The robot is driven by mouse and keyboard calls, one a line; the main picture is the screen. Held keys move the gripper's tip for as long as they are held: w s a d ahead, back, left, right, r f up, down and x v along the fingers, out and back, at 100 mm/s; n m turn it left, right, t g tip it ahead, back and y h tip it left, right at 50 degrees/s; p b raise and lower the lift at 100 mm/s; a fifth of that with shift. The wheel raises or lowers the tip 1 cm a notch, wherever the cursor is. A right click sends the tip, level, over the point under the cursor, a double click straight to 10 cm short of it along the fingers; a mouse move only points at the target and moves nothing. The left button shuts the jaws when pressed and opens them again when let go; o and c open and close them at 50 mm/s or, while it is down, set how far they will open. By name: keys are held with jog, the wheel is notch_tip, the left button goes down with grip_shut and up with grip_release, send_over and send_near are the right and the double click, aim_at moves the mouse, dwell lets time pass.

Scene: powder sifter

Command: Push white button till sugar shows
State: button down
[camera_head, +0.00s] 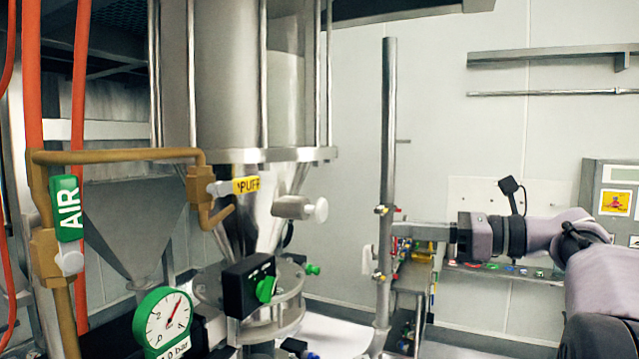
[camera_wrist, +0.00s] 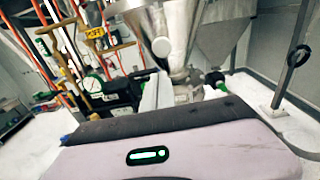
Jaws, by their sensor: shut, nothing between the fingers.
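A white round button (camera_head: 320,210) sits at the end of a short metal cylinder on the steel cone of the sifter. Beside it is a yellow tag reading "PUFF" (camera_head: 246,185). The button also shows in the wrist view as a white disc (camera_wrist: 162,47), facing the camera. My gripper (camera_head: 398,229) is shut and empty. It points left, to the right of the button and slightly below it in the head view, with clear space between them. In the wrist view the fingers (camera_wrist: 152,90) show below the button. I cannot make out any sugar.
A vertical steel post (camera_head: 389,110) stands near my fingertips. A round gauge (camera_head: 168,322) and a black box with a green knob (camera_head: 250,287) sit lower left. A brown pipe with an "AIR" tag (camera_head: 68,208) runs at the left. A sign panel (camera_head: 612,195) is at right.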

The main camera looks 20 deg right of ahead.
aim_at(324, 212)
jog(key=shift+s+d+r, duration=0.1)
jog(key=shift+d+r, duration=0.55)
jog(key=shift+r, duration=0.1)
jog(key=shift+a, duration=0.1)
jog(key=p+x, duration=0.1)
jog(key=x, duration=0.3)
jog(key=p+x, duration=0.1)
jog(key=x, duration=0.3)
jog(key=p+x, duration=0.1)
jog(key=x, duration=0.4)
jog(key=shift+r, duration=0.3)
jog(key=shift+w+a+f+p, duration=0.1)
jog(key=shift+w+a+p, duration=0.2)
jog(key=shift+w+a, duration=0.05)
